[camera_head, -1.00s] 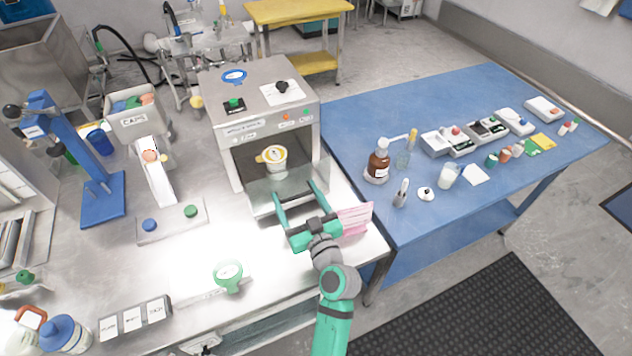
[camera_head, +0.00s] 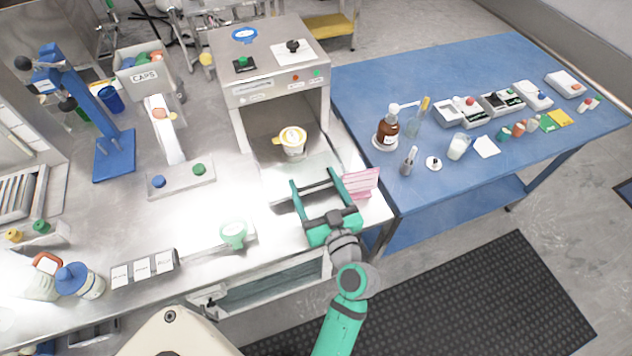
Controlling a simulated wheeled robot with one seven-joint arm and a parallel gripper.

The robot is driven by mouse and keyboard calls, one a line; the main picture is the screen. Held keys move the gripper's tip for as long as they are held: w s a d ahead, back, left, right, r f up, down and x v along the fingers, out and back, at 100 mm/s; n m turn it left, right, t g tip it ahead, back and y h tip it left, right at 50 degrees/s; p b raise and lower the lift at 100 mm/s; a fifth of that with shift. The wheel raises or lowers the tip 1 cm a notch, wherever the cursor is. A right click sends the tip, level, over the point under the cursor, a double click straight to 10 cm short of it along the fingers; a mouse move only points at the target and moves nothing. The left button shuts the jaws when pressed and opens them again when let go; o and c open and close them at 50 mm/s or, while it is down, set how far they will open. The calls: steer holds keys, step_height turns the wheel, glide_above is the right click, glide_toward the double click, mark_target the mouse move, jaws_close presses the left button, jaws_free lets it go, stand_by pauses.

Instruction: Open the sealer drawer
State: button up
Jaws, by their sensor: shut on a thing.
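The sealer (camera_head: 270,75) is a grey metal box with an open front, standing on the steel bench. Its drawer (camera_head: 285,182) sticks out of the opening toward me, and its pale tray shows. A white cup with a yellow rim and handle (camera_head: 292,141) stands upright at the mouth of the opening. My teal gripper (camera_head: 315,181) is at the drawer's front edge, shut on a dark bar there that looks like the handle. The exact contact at the fingertips is too small to make out.
A pink card stack (camera_head: 361,183) stands just right of my gripper. A green round-headed tool (camera_head: 233,234) lies on the bench at the left front. The blue table (camera_head: 450,85) with bottles and small devices is to the right. The bench front left of the drawer is mostly clear.

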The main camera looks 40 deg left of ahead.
steer(key=o, duration=1.5)
steer(key=v, duration=1)
steer(key=shift+s+d, duration=0.2)
steer(key=shift+d, duration=0.1)
steer(key=s+d+f+m+t+h, duration=0.3)
steer(key=s+d+f+m+h, duration=0.1)
steer(key=d+f+m+h, duration=0.7)
steer(key=s+d+r+t+h, duration=0.1)
steer(key=s+d+r+h, duration=0.1)
steer(key=s+d, duration=0.2)
steer(key=s+d+r+t+h, duration=0.1)
steer(key=s+d, duration=0.3)
steer(key=s, duration=0.6)
steer(key=shift+s+r+m+t+h, duration=0.2)
steer(key=shift+r+m+t+h, duration=0.1)
steer(key=shift+r+t+h, duration=0.25)
